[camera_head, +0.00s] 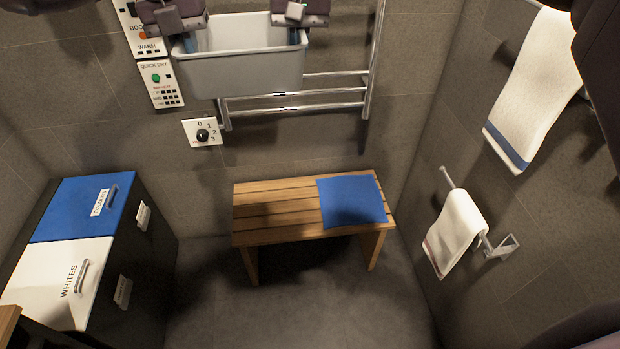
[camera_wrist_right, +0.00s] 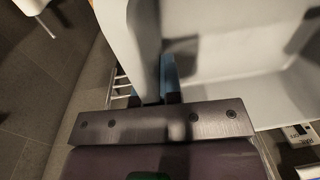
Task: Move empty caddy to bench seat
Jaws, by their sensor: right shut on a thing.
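The caddy (camera_head: 245,75) is a light grey open bin at the top of the head view, held up in front of the back wall. The part of its inside that shows looks empty. My left gripper (camera_head: 190,42) is at its left end wall and looks shut on it. My right gripper (camera_head: 299,36) is shut on its right end wall. In the right wrist view the blue fingers (camera_wrist_right: 169,80) sit at the caddy's wall (camera_wrist_right: 145,45). The wooden slatted bench seat (camera_head: 275,212) stands below, against the back wall, with a blue cushion (camera_head: 352,200) on its right part.
A towel rail (camera_head: 300,95) is behind the caddy, with control panels (camera_head: 161,84) and a dial (camera_head: 202,133) to its left. Laundry bins (camera_head: 85,208) stand at left. Towels (camera_head: 455,232) hang on the right wall. The bench's left part is bare.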

